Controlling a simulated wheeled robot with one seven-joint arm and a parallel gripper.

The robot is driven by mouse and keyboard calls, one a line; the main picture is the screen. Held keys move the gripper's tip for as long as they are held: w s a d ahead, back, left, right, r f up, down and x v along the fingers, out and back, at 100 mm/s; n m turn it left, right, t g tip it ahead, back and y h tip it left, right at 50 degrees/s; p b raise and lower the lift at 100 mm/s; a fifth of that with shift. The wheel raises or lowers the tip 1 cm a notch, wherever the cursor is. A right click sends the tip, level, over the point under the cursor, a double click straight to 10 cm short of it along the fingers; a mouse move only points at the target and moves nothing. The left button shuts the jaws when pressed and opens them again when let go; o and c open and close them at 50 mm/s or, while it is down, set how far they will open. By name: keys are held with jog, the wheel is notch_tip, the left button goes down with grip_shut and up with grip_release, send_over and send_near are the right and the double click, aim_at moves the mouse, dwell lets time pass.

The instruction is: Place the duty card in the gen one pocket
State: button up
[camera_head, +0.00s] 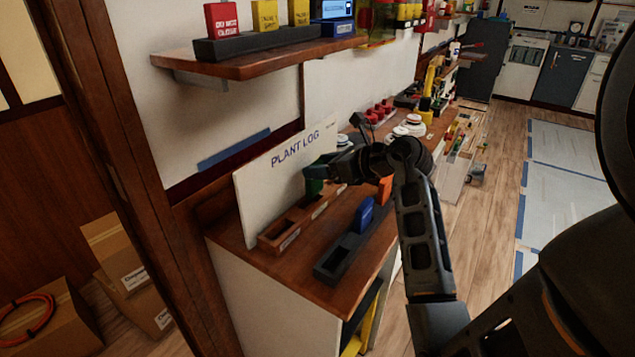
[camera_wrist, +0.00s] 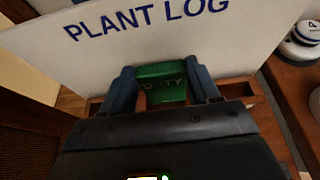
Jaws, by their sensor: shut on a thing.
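The green duty card (camera_wrist: 162,84), lettered "DUTY", is upright between the two fingers of my gripper (camera_wrist: 164,92) in the wrist view. My gripper is shut on it. In the head view my gripper (camera_head: 320,175) holds the green card (camera_head: 314,187) over the brown wooden rack (camera_head: 288,232). The rack has several pockets and small labels that are too small to read, so I cannot tell which is gen one. My fingers and the card hide part of the rack. I cannot tell whether the card's lower edge is inside a pocket.
A white "PLANT LOG" board (camera_head: 270,165) stands close behind the rack. A dark rack (camera_head: 335,262) with a blue card (camera_head: 362,214) lies in front, and an orange card (camera_head: 385,188) is near my arm. A shelf (camera_head: 270,62) with red and yellow cards hangs above.

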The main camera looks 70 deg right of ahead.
aim_at(316, 183)
jog(key=shift+w+a+f, duration=0.1)
jog(key=shift+w+f, duration=0.05)
jog(key=shift+f, duration=0.65)
jog(key=shift+w+a+f, duration=0.15)
jog(key=shift+f, duration=0.6)
jog(key=shift+w+a+f, duration=0.1)
jog(key=shift+w+f, duration=0.05)
jog(key=shift+f, duration=0.65)
jog(key=shift+f, duration=0.1)
jog(key=o, duration=1.1)
jog(key=shift+c, duration=0.2)
jog(key=shift+s, duration=0.1)
jog(key=v, duration=1.2)
jog(key=shift+b, duration=0.35)
